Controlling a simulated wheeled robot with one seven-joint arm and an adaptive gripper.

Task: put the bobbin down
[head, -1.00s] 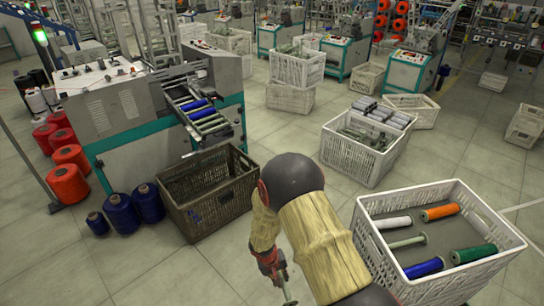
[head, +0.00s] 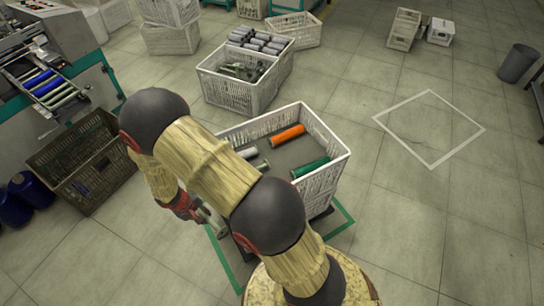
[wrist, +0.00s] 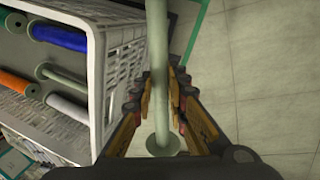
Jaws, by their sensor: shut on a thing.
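My gripper (head: 186,206) is shut on a pale green, bare bobbin (head: 208,218), which shows large in the wrist view (wrist: 158,60). My gripper in the wrist view (wrist: 163,85) has its fingers on both sides of the bobbin's shaft, and the bobbin's round flange (wrist: 155,147) lies near the camera. The white crate (head: 322,183) stands right of my gripper in the head view. It holds an orange bobbin (head: 287,134), a green bobbin (head: 310,168) and a white one (head: 247,152). In the wrist view a blue bobbin (wrist: 58,36) and another bare bobbin (wrist: 62,75) also lie in it. The held bobbin is beside the crate wall, outside it.
A green floor outline (head: 345,225) surrounds the crate. A brown crate (head: 98,175) stands at the left by the winding machine (head: 40,70). Another white crate (head: 235,92) stands behind. A white square outline (head: 433,128) on the right floor is empty.

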